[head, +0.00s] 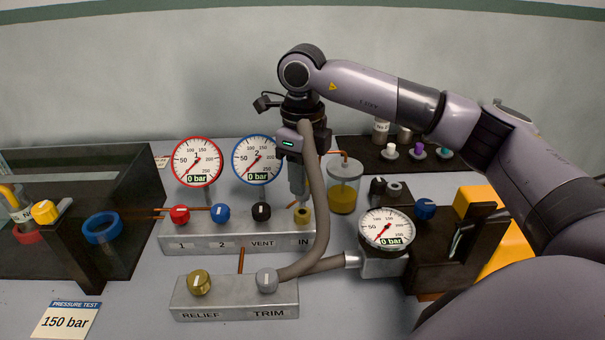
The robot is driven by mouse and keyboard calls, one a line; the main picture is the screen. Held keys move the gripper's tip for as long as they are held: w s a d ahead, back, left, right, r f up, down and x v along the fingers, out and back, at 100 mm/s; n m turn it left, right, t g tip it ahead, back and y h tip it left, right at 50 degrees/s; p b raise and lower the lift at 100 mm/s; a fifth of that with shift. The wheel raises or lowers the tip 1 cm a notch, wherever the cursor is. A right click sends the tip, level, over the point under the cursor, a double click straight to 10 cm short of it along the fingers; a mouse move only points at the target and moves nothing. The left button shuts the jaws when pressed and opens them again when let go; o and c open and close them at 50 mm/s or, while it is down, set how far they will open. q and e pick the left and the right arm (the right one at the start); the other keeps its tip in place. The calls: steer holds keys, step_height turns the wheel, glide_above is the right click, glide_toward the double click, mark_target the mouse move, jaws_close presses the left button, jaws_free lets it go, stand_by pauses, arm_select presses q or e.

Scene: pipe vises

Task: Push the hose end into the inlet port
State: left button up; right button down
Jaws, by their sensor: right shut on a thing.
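My right gripper (298,188) points straight down over the back manifold block (235,242). It is shut on the hose end, which its fingers mostly hide. The grey hose (318,200) arches beside the gripper and hangs down in front of the block, then bends near the TRIM knob. Its other end meets a metal fitting on the gauge block (382,264) at the right. The brass inlet port (303,215), above the label IN, stands just below the fingertips. I cannot tell whether the hose end touches the port. My left gripper is not in view.
Two gauges, red-rimmed (197,161) and blue-rimmed (257,159), stand behind the manifold, both reading 0 bar. A jar of yellow liquid (343,188) is close right of the port. The RELIEF and TRIM block (235,300) lies in front. A dark vise (450,250) stands at right.

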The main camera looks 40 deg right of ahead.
steer(key=shift+f+b, duration=1.05)
steer(key=shift+f, duration=0.55)
stand_by(0.3)
steer(key=c, duration=0.8)
jaws_free()
step_height(320, 180, up, 7)
steer(key=shift+r, duration=0.1)
